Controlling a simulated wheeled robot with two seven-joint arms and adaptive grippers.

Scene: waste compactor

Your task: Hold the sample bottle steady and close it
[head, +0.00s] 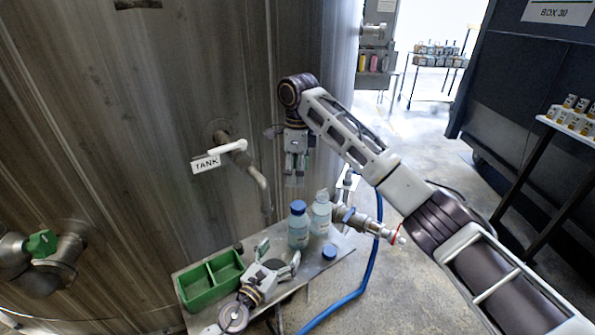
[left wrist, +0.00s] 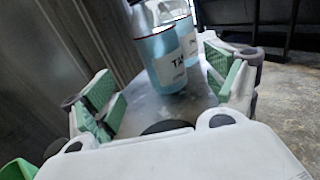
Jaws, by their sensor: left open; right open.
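Two bottles of light blue liquid stand upright side by side on a metal shelf (head: 312,282). The left bottle (head: 298,232) wears a blue cap; the right bottle (head: 320,214) has no blue cap on its neck. A loose blue cap (head: 329,251) lies on the shelf in front of them. My left gripper (head: 279,252) is low over the shelf, open and empty, in front of the capped bottle. In the left wrist view two bottles (left wrist: 170,62) stand beyond the spread fingers, tops cut off. My right gripper (head: 295,171) points down above the bottles, open and empty.
A green two-compartment tray (head: 213,298) sits at the shelf's left end. A pipe with a TANK tag (head: 206,164) juts from the tank wall behind. A valve (head: 372,222) and blue hose (head: 368,272) are just right of the bottles.

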